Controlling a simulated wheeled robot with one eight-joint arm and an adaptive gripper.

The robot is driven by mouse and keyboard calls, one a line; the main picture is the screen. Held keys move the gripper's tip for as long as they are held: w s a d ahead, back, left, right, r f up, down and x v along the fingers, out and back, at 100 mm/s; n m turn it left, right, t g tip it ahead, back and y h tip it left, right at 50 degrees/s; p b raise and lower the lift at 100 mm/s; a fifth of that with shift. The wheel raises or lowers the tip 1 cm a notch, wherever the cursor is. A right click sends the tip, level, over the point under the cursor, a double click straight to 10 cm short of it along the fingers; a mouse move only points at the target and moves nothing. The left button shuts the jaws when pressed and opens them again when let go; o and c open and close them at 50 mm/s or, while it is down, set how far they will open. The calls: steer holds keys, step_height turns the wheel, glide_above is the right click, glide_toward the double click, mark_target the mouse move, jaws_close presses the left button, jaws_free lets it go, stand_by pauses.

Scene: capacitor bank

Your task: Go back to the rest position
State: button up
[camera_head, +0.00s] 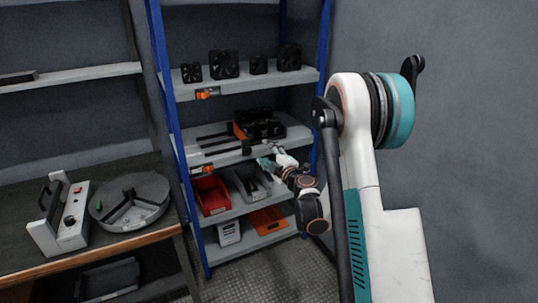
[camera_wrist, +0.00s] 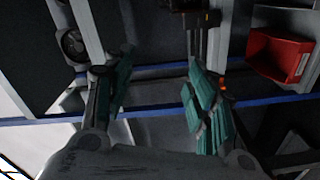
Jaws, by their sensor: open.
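My gripper (camera_head: 272,161) is at the front of the blue-framed shelf rack, by the edge of its middle shelf and above the bins of the shelf below. In the wrist view its two teal fingers (camera_wrist: 160,72) stand well apart, with nothing visible between them. My arm reaches from the right of the head view down to the rack. I cannot tell from the head view whether the fingertips touch the shelf.
The rack's upper shelf (camera_head: 244,84) carries several black fans. A black device (camera_head: 262,124) sits on the middle shelf. A red bin (camera_head: 211,195) and an orange tray (camera_head: 268,220) are lower. A workbench with a round grey fixture (camera_head: 130,200) stands left.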

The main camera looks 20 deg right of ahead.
steer(key=shift+r, duration=0.15)
stand_by(0.3)
steer(key=s+r+m+h, duration=0.2)
steer(key=r+m, duration=0.2)
steer(key=r, duration=0.3)
steer(key=s+r+m+h, duration=0.2)
steer(key=r+m+h, duration=0.1)
steer(key=r, duration=0.4)
steer(key=s+a+r+m+g+h+p, duration=0.1)
steer(key=s+r+m+g, duration=0.1)
steer(key=s, duration=0.2)
steer(key=s+a+r+m+g+h, duration=0.1)
steer(key=s+r+m, duration=0.1)
steer(key=s+m, duration=0.15)
steer(key=s+a+f+g+y, duration=0.2)
steer(key=s+a+f, duration=0.2)
steer(key=s, duration=0.6)
steer(key=s+a+f+m+g+y, duration=0.1)
steer(key=s+a+f+g+y, duration=0.1)
steer(key=s+a, duration=0.4)
steer(key=s+a+f+m+g+y+b, duration=0.1)
steer(key=s+a+f, duration=0.4)
steer(key=s, duration=1)
steer(key=f+g+y, duration=0.1)
steer(key=g, duration=0.1)
steer(key=shift+s+a+g, duration=0.2)
steer(key=shift+a+g, duration=0.15)
steer(key=shift+g, duration=0.05)
